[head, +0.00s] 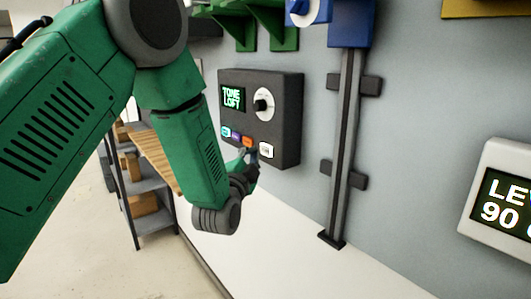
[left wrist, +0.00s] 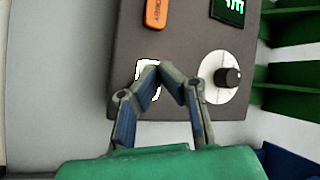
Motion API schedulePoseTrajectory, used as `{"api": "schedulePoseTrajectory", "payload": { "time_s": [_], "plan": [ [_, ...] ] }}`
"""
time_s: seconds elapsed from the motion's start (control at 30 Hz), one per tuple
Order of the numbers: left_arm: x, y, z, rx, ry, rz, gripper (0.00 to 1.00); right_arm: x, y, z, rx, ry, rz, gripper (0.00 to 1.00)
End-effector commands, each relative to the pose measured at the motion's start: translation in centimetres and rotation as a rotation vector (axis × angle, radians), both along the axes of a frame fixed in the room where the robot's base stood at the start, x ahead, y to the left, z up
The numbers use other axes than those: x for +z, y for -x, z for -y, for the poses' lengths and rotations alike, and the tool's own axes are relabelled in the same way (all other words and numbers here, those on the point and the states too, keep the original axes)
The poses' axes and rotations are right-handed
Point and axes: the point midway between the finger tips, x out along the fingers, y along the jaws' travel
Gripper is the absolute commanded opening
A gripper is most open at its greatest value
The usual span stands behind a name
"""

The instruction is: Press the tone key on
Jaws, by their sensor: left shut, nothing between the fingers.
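A dark grey wall panel (head: 288,110) carries a screen (head: 232,98) reading "TONE LOFT", a round dial with a black knob (head: 263,105) and a row of coloured keys. The white key (head: 266,150) is at the right end of the row, beside the orange key (head: 248,142). Its label is not readable, so I cannot tell whether it is the tone key. My left gripper (head: 250,155) is shut and empty, close to the row's right end. In the left wrist view its fingertips (left wrist: 158,68) overlap the white key (left wrist: 148,64); contact is unclear. My right gripper is not in view.
A vertical rail (head: 343,150) with brackets stands right of the panel. Green brackets (head: 245,25) are above it. A white readout box (head: 498,200) is at the far right. Shelves with boxes (head: 140,190) stand behind my left arm. A white surface (head: 270,240) lies below.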

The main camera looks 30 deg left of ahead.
Motion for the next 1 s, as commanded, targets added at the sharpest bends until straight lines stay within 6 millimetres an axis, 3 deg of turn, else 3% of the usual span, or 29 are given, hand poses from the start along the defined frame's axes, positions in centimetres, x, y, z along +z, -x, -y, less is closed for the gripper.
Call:
{"api": "schedulePoseTrajectory", "payload": {
  "time_s": [0.43,1.0],
  "plan": [
    [0.0,3.9,-1.6,0.000,0.000,0.001,0.00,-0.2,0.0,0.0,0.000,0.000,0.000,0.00],
    [-0.1,4.2,-1.7,-0.001,0.002,-0.003,0.00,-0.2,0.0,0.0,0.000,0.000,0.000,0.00]
  ]
}}
